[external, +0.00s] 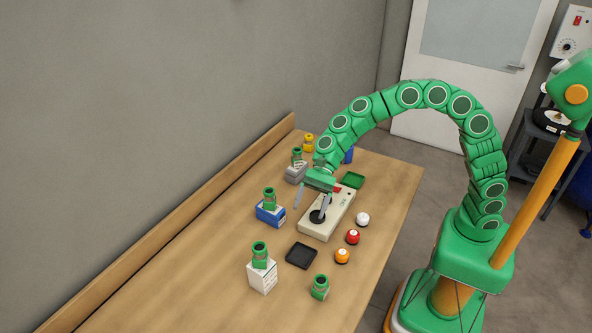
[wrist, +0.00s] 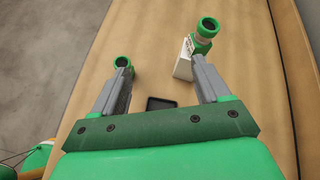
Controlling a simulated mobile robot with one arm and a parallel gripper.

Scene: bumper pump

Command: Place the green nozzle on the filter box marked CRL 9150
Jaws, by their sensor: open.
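My gripper (external: 312,204) is open and empty, above the table beside a beige device. Its fingers also show in the wrist view (wrist: 158,66). One green nozzle (external: 320,287) stands directly on the table near the front; it shows beyond my left finger in the wrist view (wrist: 123,63). Other green nozzles sit on a white box (external: 262,277), a blue box (external: 271,215) and a grey box (external: 295,175). The white box also shows in the wrist view (wrist: 184,62). The box markings are too small to read, so I cannot tell which is CRL 9150.
The beige device (external: 318,229) lies under my gripper. White (external: 362,219), red (external: 353,237) and orange (external: 342,256) balls line the right side. The front left of the table is clear.

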